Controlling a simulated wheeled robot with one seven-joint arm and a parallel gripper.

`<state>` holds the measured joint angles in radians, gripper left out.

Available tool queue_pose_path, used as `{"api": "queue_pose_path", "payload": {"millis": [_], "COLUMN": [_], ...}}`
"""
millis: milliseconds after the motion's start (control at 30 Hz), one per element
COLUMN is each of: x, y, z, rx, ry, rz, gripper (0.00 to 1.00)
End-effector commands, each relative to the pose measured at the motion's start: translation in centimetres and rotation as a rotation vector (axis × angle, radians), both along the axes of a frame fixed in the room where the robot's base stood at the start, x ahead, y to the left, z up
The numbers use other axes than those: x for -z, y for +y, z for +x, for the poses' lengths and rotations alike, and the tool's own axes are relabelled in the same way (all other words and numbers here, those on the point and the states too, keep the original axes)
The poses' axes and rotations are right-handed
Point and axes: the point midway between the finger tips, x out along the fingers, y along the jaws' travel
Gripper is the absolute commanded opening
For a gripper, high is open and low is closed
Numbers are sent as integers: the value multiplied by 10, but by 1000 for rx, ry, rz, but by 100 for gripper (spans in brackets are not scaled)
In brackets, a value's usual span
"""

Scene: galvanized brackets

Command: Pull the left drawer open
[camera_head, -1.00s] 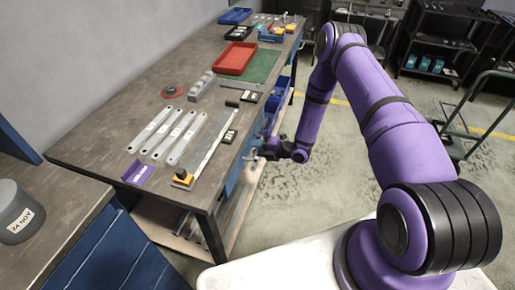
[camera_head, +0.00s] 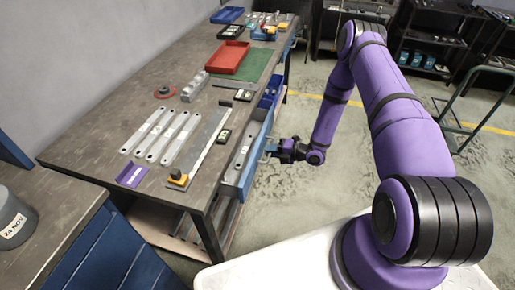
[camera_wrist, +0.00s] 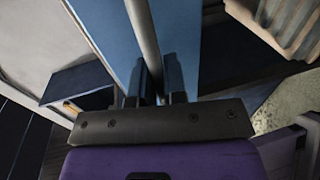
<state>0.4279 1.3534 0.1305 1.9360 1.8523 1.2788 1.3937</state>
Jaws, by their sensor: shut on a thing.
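The left drawer (camera_head: 236,190) is a blue drawer under the workbench top. It stands partly out toward my arm, and grey contents show inside it in the head view. Its blue front (camera_wrist: 182,30) fills the upper middle of the wrist view. My gripper (camera_head: 272,149) is at the drawer's outer side, shut on the drawer handle. The handle (camera_wrist: 142,30) is a grey bar that runs down between my two dark fingers (camera_wrist: 158,85) in the wrist view. The fingers hide its gripped part.
The workbench (camera_head: 95,150) holds several metal bars (camera_head: 160,135), a red tray (camera_head: 229,57) and a green mat (camera_head: 262,67). The floor (camera_head: 285,190) beside the drawer is clear. A cart (camera_head: 470,110) stands at the far right.

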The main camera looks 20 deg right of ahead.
Motion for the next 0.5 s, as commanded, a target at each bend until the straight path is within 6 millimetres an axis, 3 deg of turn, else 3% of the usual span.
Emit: {"api": "queue_pose_path", "payload": {"millis": [100,500], "x": [0,1], "y": [-30,-114], "z": [-20,-82], "rx": [7,5], "ry": [2,2], "rz": [0,-1], "gripper": [0,0]}}
